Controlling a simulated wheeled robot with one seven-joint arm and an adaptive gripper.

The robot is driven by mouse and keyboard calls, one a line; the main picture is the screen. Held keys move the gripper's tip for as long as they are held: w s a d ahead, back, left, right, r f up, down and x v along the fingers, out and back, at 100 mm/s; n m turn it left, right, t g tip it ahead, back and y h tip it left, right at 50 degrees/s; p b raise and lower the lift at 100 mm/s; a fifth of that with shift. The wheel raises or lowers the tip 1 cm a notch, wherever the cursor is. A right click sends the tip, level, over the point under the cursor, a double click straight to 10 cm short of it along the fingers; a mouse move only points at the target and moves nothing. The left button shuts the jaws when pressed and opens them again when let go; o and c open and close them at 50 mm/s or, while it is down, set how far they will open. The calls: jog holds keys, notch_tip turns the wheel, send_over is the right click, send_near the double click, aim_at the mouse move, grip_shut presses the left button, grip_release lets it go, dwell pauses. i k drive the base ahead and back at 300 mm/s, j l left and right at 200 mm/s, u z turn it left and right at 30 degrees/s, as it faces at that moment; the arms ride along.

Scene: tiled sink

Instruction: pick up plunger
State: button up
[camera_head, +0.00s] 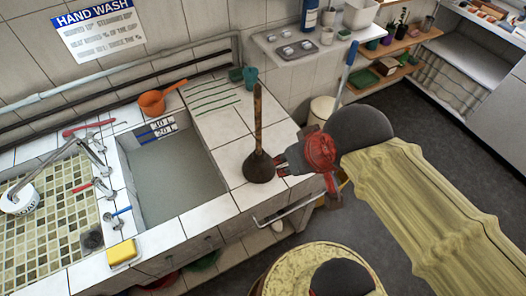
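The plunger (258,134) stands upright on the white tiled counter to the right of the sink basin. It has a long brown wooden handle and a dark rubber cup (258,168) resting on the tiles. My gripper (281,166), dark grey with red parts behind it, is just right of the cup, its fingers pointing left toward the lower handle and cup. Its tips are very close to the cup; whether they touch it cannot be told. The finger gap is too small and partly hidden to show whether it is open.
The sink basin (175,180) lies left of the plunger. An orange pot (152,104) and teal cup (250,77) stand behind. A yellow sponge (123,252) is at the front left. A metal rail (287,212) runs along the counter's front right. Bare tiles surround the plunger.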

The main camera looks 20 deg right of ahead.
aim_at(259, 168)
jog(key=k+j+z, duration=0.25)
jog(key=z, duration=0.15)
jog(key=k+j+z, duration=0.15)
jog(key=k+z, duration=0.15)
jog(key=z, duration=0.15)
